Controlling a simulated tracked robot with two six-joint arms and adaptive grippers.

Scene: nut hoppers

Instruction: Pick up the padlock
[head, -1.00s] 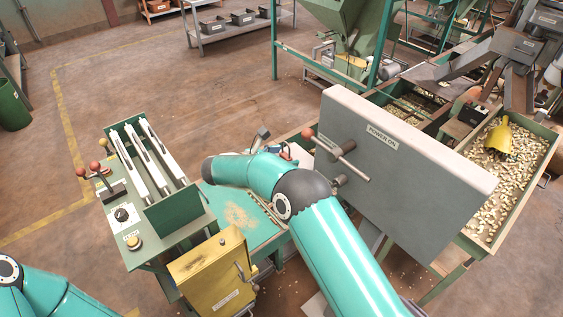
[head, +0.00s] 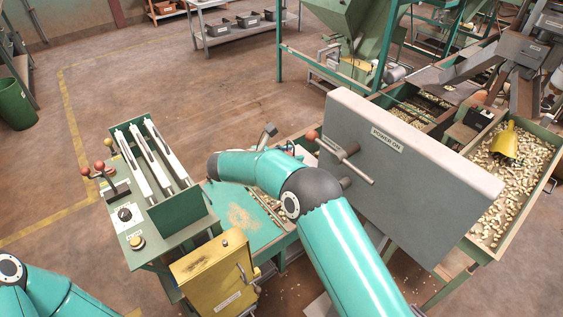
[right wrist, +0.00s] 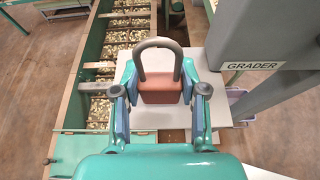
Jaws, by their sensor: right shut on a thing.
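The padlock (right wrist: 165,92) has a reddish body and a thick grey shackle that points to the top of the right wrist view. My right gripper (right wrist: 160,82) is shut on its body, with one blue-and-teal finger on each side. A pale grey surface (right wrist: 222,98) lies behind it; I cannot tell how far the padlock is above it. In the head view my right arm reaches past the middle and hides the padlock and most of the gripper. My left gripper is out of view; only part of my left arm shows at lower left.
A grey "POWER ON" panel (head: 415,185) with a red-knobbed lever (head: 340,157) stands close right of my right arm. A green lever console (head: 185,222) and a yellow box (head: 213,265) stand to the left. Nut trays (head: 548,168) lie at right. The floor (head: 150,80) beyond is open.

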